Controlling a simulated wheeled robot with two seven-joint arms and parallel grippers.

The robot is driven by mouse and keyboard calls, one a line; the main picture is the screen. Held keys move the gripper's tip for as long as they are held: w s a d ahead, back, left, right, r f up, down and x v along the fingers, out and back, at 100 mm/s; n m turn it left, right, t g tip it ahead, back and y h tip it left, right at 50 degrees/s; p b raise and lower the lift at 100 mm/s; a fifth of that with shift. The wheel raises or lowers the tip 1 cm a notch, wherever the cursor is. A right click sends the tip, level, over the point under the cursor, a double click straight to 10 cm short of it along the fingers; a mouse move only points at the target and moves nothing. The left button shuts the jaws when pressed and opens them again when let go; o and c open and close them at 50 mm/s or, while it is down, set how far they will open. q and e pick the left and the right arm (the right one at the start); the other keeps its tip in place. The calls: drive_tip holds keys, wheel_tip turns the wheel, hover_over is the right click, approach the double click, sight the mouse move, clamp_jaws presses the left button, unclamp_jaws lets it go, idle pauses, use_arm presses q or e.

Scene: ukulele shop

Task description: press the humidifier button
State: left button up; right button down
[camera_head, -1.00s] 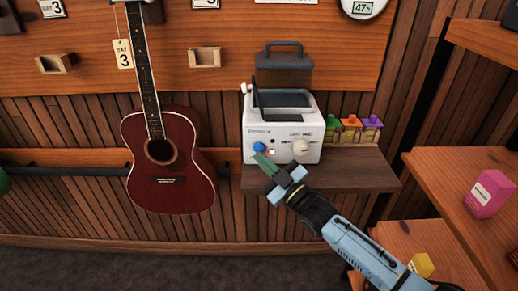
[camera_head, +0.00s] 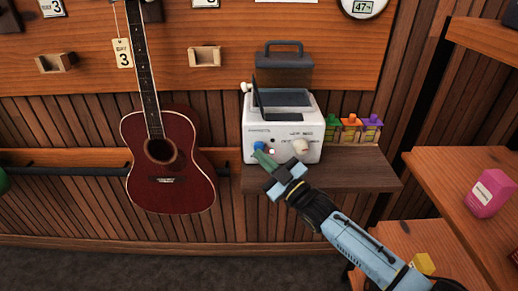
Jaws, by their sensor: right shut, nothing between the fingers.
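The humidifier (camera_head: 283,127) is a white box on a small brown wall shelf, with its dark lid raised at the back. Its front has a blue button (camera_head: 259,146), a small red light (camera_head: 271,151) and a cream knob (camera_head: 300,146). My right gripper (camera_head: 262,157) is shut and empty, with its greenish fingertips at the lower edge of the blue button. The tips look very close to the button or touching it; I cannot tell which. They hide part of the button's lower side. My left gripper is not in view.
A red ukulele (camera_head: 170,160) hangs on the wall left of the humidifier. Wooden shelves with a pink box (camera_head: 490,193) stand at the right.

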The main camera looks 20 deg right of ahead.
drive_tip(key=shift+w+d+b, duration=0.15)
drive_tip(key=shift+w+b, duration=0.15)
drive_tip(key=shift+w, duration=0.15)
idle(0.6)
drive_tip(key=shift+s, duration=0.15)
drive_tip(key=shift+s+a+r+p, duration=0.1)
drive_tip(key=shift+s+a+p, duration=0.15)
drive_tip(key=shift+s+p, duration=0.45)
drive_tip(key=s+a+p, duration=0.1)
drive_tip(key=s+p, duration=0.3)
drive_tip(key=s, duration=0.2)
drive_tip(key=shift+a, duration=0.35)
